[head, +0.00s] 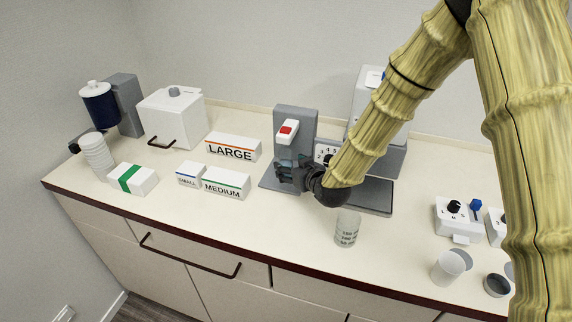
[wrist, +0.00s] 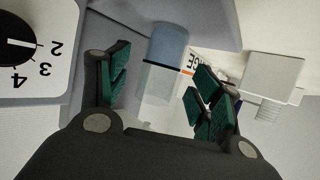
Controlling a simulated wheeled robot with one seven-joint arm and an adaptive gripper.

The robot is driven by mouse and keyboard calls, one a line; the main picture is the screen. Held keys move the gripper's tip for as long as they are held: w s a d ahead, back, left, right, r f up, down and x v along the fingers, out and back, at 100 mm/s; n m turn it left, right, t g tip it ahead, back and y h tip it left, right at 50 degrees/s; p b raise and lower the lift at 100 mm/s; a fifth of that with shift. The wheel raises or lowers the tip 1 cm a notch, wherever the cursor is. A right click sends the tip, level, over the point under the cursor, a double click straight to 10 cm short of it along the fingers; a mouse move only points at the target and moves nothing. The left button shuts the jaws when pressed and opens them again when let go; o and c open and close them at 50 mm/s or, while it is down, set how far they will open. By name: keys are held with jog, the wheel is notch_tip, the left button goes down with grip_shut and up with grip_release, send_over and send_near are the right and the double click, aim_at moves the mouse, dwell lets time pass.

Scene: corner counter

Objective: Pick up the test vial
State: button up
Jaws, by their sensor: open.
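The test vial (wrist: 164,62) is a see-through cylinder, bluish at one end and clear at the other, in the wrist view. It is between the two green-padded fingers of my gripper (wrist: 160,85), with a gap visible on each side. My gripper is open and also shows in the head view (head: 285,174), at the front of a grey stand (head: 296,121) that carries a white block with a red top. In the head view the vial is mostly hidden behind my gripper and cannot be made out clearly.
A dial panel (wrist: 30,45) is close beside my gripper. The LARGE box (head: 232,147), MEDIUM box (head: 226,184) and SMALL box (head: 190,175) are to the left. A beaker (head: 347,229) stands in front, right of my gripper. The counter's front left (head: 205,222) is clear.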

aim_at(289, 164)
jog(key=shift+p+x, duration=0.75)
jog(key=shift+x, duration=1.3)
jog(key=shift+s+f, duration=0.1)
jog(key=c, duration=1.3)
jog(key=shift+r, duration=0.3)
